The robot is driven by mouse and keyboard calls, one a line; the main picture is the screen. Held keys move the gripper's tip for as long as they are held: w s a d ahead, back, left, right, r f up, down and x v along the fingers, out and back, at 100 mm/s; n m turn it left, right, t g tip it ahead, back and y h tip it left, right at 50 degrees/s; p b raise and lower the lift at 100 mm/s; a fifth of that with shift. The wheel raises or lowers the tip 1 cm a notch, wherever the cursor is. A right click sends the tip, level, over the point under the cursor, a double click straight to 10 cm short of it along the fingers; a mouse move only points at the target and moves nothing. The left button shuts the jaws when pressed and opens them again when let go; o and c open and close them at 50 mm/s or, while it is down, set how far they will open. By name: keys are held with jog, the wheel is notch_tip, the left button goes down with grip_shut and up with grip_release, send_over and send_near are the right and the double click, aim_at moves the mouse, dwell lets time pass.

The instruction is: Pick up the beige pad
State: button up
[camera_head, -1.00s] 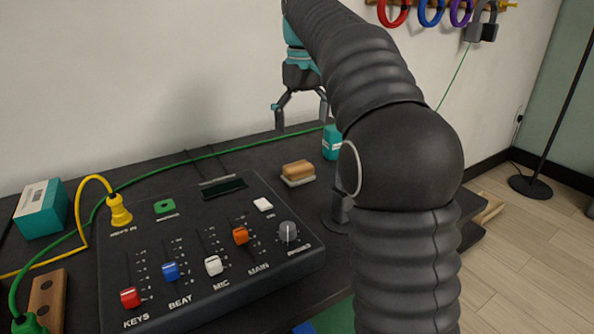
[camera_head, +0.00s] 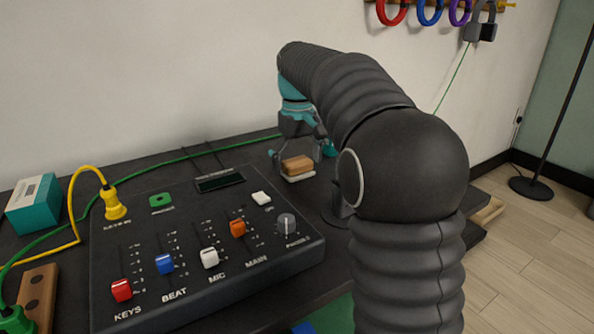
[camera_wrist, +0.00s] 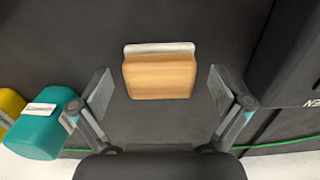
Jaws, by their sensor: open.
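The beige pad (camera_head: 299,178) shows as a pale layer under a wooden block (camera_head: 297,165), on the dark tabletop behind the mixer. In the wrist view the wooden block (camera_wrist: 160,77) lies between the fingers, with the pale pad edge (camera_wrist: 160,48) along its far side. My gripper (camera_head: 300,152) is open and just above and around the block. In the wrist view one finger of my gripper (camera_wrist: 160,92) is on each side, with a gap to the block on both sides. Most of the pad is hidden under the wood.
A black mixer (camera_head: 205,255) with coloured sliders stands in front of the block. A teal container (camera_wrist: 40,130) is outside the left finger in the wrist view. A green cable (camera_head: 160,166) runs along the back near the wall. Another teal box (camera_head: 34,203) stands far left.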

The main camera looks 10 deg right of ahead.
aim_at(297, 161)
jog(key=c, duration=1.3)
notch_tip(297, 161, up, 10)
jog(key=shift+p, duration=1.2)
